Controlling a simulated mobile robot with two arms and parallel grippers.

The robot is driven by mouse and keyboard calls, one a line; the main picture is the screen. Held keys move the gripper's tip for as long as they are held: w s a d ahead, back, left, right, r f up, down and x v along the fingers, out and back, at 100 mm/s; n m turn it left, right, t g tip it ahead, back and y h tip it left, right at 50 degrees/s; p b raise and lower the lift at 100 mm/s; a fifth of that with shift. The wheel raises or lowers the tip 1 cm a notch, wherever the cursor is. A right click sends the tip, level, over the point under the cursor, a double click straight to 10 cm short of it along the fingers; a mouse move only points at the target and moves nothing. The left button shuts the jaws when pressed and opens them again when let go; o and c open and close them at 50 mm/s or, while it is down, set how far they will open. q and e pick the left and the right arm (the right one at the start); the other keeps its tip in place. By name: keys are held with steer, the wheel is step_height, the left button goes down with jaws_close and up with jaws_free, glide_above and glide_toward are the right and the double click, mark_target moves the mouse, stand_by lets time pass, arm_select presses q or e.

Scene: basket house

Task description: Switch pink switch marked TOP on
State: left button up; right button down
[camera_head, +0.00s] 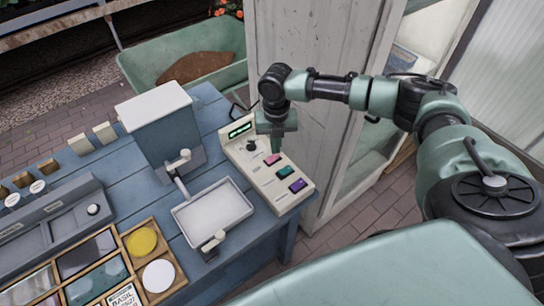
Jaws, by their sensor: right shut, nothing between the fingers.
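A cream control panel (262,177) lies along the right edge of the blue table. It carries a pink switch (272,160), a teal switch (285,172) and a purple switch (298,186) in a row, with a dark knob and a lit green display at its far end. No label is readable, and I cannot tell the switch's position. My right gripper (277,148) is shut and empty, pointing down over the panel just beyond the pink switch. I cannot tell whether it touches the switch. My left gripper is not in view.
A blue-grey box (160,135) with a white lid and a white tray (212,213) stand left of the panel. A wooden sorter (120,242) with discs and tiles is at the lower left. A grey wooden cabinet (310,70) rises close behind my right gripper.

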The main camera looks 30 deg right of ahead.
steer(key=shift+s+f+b, duration=0.1)
steer(key=shift+f+b, duration=0.35)
steer(key=shift+f, duration=0.6)
stand_by(1.0)
steer(key=shift+r, duration=0.1)
steer(key=shift+r+p, duration=0.8)
steer(key=shift+p, duration=0.25)
step_height(320, 180, up, 5)
steer(key=p, duration=0.5)
steer(key=shift+r, duration=0.15)
